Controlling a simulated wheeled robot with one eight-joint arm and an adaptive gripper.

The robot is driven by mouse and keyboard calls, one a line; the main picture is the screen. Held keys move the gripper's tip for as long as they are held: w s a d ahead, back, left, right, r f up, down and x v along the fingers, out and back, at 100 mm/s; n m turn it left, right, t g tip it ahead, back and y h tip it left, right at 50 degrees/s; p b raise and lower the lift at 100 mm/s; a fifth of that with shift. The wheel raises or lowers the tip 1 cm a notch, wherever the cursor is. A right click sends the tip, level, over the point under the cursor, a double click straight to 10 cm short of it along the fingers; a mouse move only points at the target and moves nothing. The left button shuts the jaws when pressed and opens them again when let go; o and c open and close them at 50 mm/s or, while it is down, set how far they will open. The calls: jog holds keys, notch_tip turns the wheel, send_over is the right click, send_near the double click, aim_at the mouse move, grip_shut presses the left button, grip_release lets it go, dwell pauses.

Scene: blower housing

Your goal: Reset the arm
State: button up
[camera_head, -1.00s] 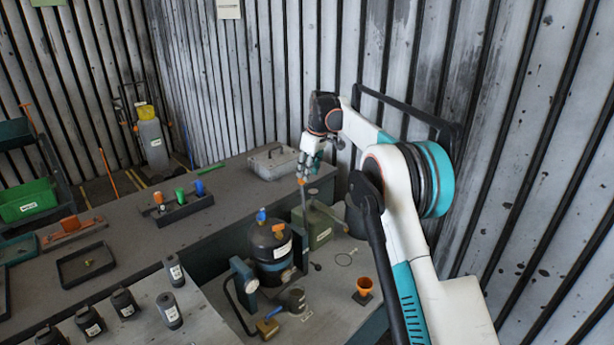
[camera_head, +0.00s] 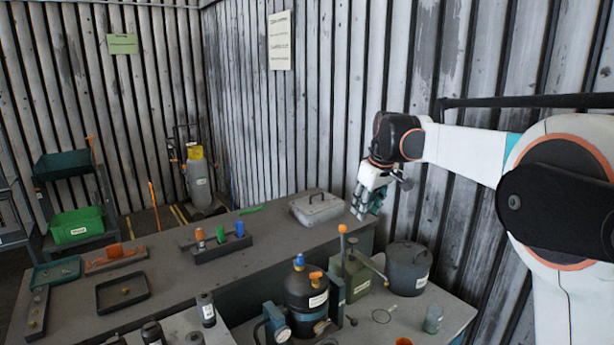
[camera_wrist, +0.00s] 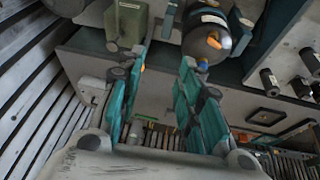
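My gripper (camera_head: 365,200) hangs at the end of my white arm, to the right of a grey lidded box on the rear counter and above a green can (camera_head: 352,270) with an orange knob. In the wrist view its two teal-padded fingers (camera_wrist: 160,90) are spread apart with a clear gap between them. Nothing is held. My arm reaches in from the right edge of the head view, with its large elbow joint close to the camera.
The grey box (camera_head: 316,208) sits on the counter. A black tank (camera_head: 306,292) with blue and orange fittings and a dark lidded pot (camera_head: 408,268) stand below. A ribbed metal wall (camera_head: 470,170) is behind the arm. The counter's middle is mostly clear.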

jog(key=s+d+m+t+b, duration=0.2)
jog(key=s+m+b, duration=0.1)
jog(key=s, duration=2)
jog(key=s+f+m+b, duration=0.1)
jog(key=s+f, duration=0.5)
jog(key=s, duration=0.3)
jog(key=s+d+f+m+t+h+b, duration=0.1)
jog(key=s+f+m, duration=0.1)
jog(key=s+f, duration=0.5)
jog(key=s, duration=0.2)
jog(key=shift+s+d+m, duration=0.3)
jog(key=shift+s, duration=0.05)
